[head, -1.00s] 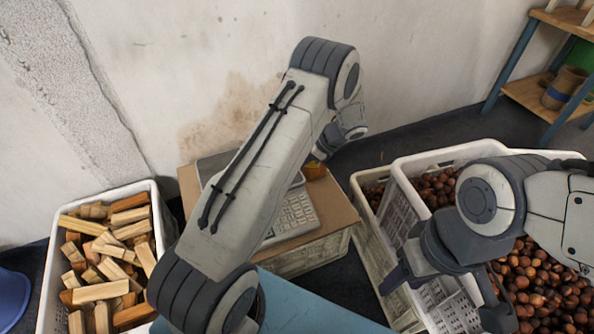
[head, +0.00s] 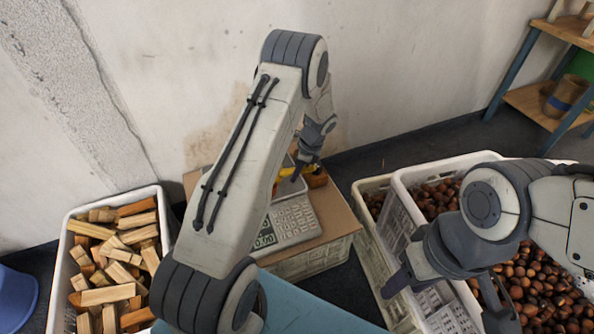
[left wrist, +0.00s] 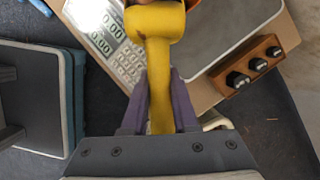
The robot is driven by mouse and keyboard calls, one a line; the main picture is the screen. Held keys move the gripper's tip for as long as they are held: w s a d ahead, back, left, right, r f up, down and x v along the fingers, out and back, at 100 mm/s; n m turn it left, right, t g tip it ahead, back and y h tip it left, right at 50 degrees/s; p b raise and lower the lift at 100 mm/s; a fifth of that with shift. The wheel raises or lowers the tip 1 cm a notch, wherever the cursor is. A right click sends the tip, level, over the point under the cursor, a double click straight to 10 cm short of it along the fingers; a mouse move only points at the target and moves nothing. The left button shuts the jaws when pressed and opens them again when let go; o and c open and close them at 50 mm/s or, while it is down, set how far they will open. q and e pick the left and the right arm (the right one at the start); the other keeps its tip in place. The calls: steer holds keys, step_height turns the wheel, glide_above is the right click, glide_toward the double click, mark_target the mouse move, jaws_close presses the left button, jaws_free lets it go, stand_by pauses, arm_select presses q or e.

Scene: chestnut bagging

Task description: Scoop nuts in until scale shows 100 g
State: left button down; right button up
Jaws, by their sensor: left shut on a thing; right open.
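My left gripper (head: 303,172) is shut on the yellow handle of a scoop (head: 286,171), above the back of the scale (head: 292,222). In the left wrist view the yellow scoop handle (left wrist: 160,80) stands between the two fingers; the scoop's far end is cut off at the top, so its contents are hidden. The scale's display (left wrist: 100,40) appears to read zeros. Chestnuts (head: 540,290) fill a white crate (head: 402,205) on the right. My right gripper (head: 445,290) is open and empty in front of that crate. My left arm hides part of the scale.
The scale stands on a cardboard-topped crate (head: 335,225). A wooden block with black knobs (left wrist: 250,66) sits beside the scale plate. A crate of wood pieces (head: 68,250) stands left. A shelf (head: 535,103) stands at the back right.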

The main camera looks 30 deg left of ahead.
arm_select(q)
steer(key=shift+s+a+r+h+p, duration=0.1)
steer(key=shift+a+r+h+p, duration=0.15)
steer(key=shift+r+p, duration=0.3)
steer(key=shift+a+r+h+p, duration=0.15)
steer(key=shift+r+h+p, duration=0.2)
steer(key=shift+p, duration=0.35)
steer(key=shift+s+a+r+t+h+p, duration=0.1)
steer(key=shift+a+r+t+h+p, duration=0.1)
steer(key=shift+r+t+h+p, duration=0.1)
steer(key=shift+d+f+b, duration=0.35)
steer(key=shift+f+b, duration=0.35)
steer(key=shift+b, duration=0.1)
steer(key=y+b, duration=0.2)
steer(key=d+f+g+y+b, duration=0.1)
steer(key=y, duration=0.1)
steer(key=f+y+b, duration=0.1)
steer(key=b, duration=0.1)
steer(key=shift+w+d+g+y+b, duration=0.3)
steer(key=shift+w+d+y+b, duration=0.05)
steer(key=shift+w+y, duration=0.05)
step_height(320, 180, up, 3)
steer(key=p, duration=0.3)
steer(key=shift+r, duration=0.2)
steer(key=shift+f, duration=0.15)
stand_by(0.7)
